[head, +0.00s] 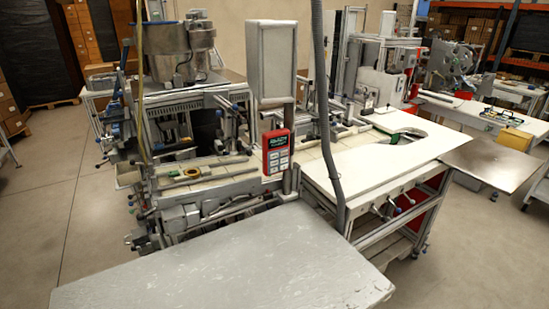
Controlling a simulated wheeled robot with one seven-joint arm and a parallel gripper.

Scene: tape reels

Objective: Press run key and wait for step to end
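A red control box (276,152) with a dark display at its top and several pale keys below is fixed upright to a grey post in the middle of the head view. The key labels are too small to read, so I cannot tell which one is the run key. The display seems to show greenish text that I cannot read. My gripper is not in view. Nothing touches the control box.
A worn grey table (225,265) fills the front and is bare. A grey conduit (330,120) hangs just right of the control box. A machine with a metal bowl (180,50) stands behind left. A white worktop (385,160) lies to the right. Open floor (60,200) is at left.

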